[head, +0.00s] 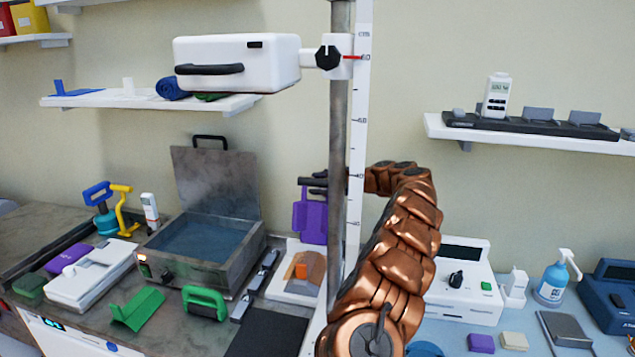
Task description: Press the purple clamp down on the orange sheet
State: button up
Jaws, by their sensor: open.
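The purple clamp (309,216) stands raised and upright at the back of a white base (287,291), left of the grey column. Below it, an orange-brown sheet (313,268) lies on the base, partly hidden by the column, with a brighter orange block (300,271) at its left. My gripper (314,183) has dark fingers and is at the clamp's top edge, pointing left. It is open. The column and my copper arm hide part of it, and I cannot tell whether it touches the clamp.
My arm passes behind the column (340,120) and its scale. A metal water bath (205,255) with a raised lid stands left of the clamp. A green handle (205,301) and a black mat (268,334) are in front. A white device (463,284) stands right of my arm.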

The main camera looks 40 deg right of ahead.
jog(key=shift+w, duration=0.1)
grip_shut()
dwell(0.4)
jog(key=shift+a+f, duration=0.1)
jog(key=shift+a, duration=0.05)
